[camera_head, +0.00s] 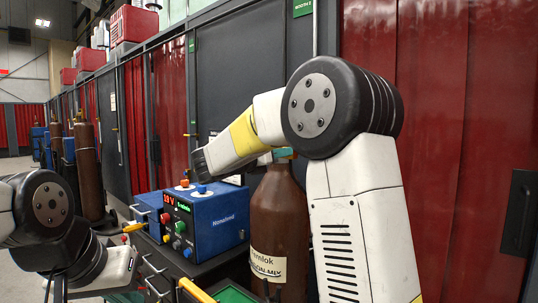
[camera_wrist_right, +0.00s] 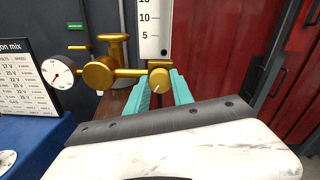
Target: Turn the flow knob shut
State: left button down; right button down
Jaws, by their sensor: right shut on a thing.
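The flow knob (camera_wrist_right: 159,80) is a small round gold knob with a pale index mark. It sits at the right end of a gold regulator (camera_wrist_right: 100,74) with a round white gauge (camera_wrist_right: 62,74). My right gripper (camera_wrist_right: 160,92) has teal fingers on either side of the knob and is shut on it. In the head view, a bit of its teal fingers (camera_head: 283,153) shows above the brown gas bottle (camera_head: 277,213); my right arm hides the knob and regulator there. Part of my left arm shows at lower left; its gripper is out of view.
A flow scale (camera_wrist_right: 152,30) with numbers stands behind the knob. A blue welding machine (camera_head: 215,222) with a red display sits on a dark cart left of the bottle. Red curtains (camera_head: 455,90) hang at right. More brown bottles (camera_head: 88,170) stand at far left.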

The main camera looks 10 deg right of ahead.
jog(key=shift+a+f, duration=0.1)
dwell(0.4)
jog(key=c, duration=1.1)
grip_release()
jog(key=v, duration=0.7)
jog(key=shift+s+a, duration=0.3)
jog(key=shift+d, duration=0.1)
